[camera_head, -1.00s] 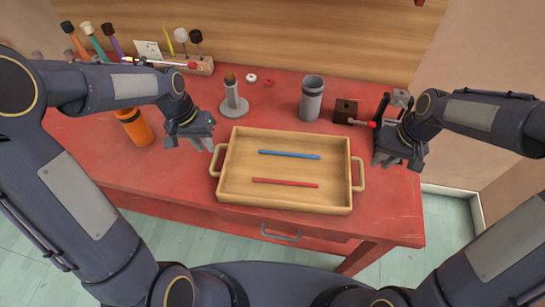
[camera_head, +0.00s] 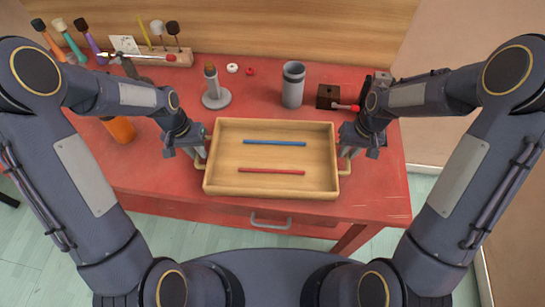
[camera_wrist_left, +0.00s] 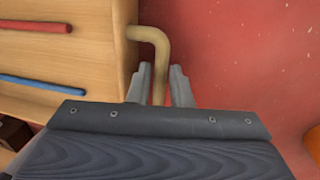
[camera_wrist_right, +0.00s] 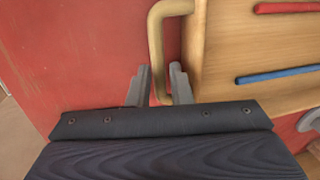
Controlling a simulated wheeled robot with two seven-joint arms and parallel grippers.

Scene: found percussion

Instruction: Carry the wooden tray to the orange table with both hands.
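The wooden tray (camera_head: 272,188) lies flat on the red table (camera_head: 375,200), near its front edge. A blue stick (camera_head: 275,142) and a red stick (camera_head: 272,171) lie in it. My left gripper (camera_head: 200,156) is at the tray's left handle. In the left wrist view its fingers (camera_wrist_left: 161,72) stand open on either side of the handle bar (camera_wrist_left: 160,42). My right gripper (camera_head: 348,156) is at the right handle. In the right wrist view its fingers (camera_wrist_right: 160,72) stand open around that bar (camera_wrist_right: 156,38), with a small gap showing. No orange table shows.
Behind the tray stand a grey stand (camera_head: 215,96), a grey cylinder (camera_head: 293,85) and a dark box (camera_head: 330,97). An orange bottle (camera_head: 120,129) is left of my left gripper. A wooden rack (camera_head: 165,58) with several mallets is at the back left.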

